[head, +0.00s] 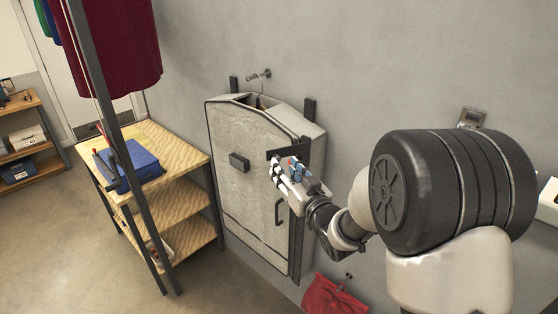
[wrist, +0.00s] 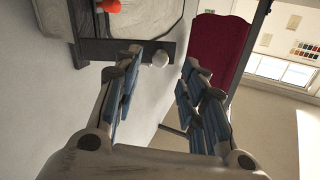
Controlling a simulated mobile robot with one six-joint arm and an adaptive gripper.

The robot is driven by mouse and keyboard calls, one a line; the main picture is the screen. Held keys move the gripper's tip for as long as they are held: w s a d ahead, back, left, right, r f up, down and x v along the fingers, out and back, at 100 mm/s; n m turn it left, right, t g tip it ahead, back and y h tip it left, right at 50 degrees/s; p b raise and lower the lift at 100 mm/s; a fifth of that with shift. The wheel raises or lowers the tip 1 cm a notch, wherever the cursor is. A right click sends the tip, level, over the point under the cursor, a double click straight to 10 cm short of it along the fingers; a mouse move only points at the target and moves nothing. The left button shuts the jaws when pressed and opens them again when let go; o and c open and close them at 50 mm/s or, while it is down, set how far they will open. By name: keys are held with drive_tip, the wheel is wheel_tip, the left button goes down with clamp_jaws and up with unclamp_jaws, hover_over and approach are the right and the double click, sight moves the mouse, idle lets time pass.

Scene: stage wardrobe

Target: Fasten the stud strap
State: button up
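A grey case-like bag (head: 245,150) with dark edging is on the wall, its front panel facing the room. A dark strap (head: 282,153) lies at its upper right edge, partly hidden by my gripper. In the wrist view a dark strap (wrist: 95,49) reaches across from the left, with a pale round knob (wrist: 160,58) by its end; I cannot tell whether this is the stud. My gripper (head: 283,170) is beside the bag's right front edge. In the wrist view my gripper (wrist: 163,60) is open, with the knob near the gap between its fingertips and nothing clamped.
A dark block (head: 239,162) and a dark handle (head: 279,212) sit on the bag's front. A red bag (head: 333,297) hangs below right.

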sight(290, 154)
drive_tip(key=x, duration=0.5)
drive_tip(key=shift+s, duration=0.1)
clamp_jaws()
idle(0.4)
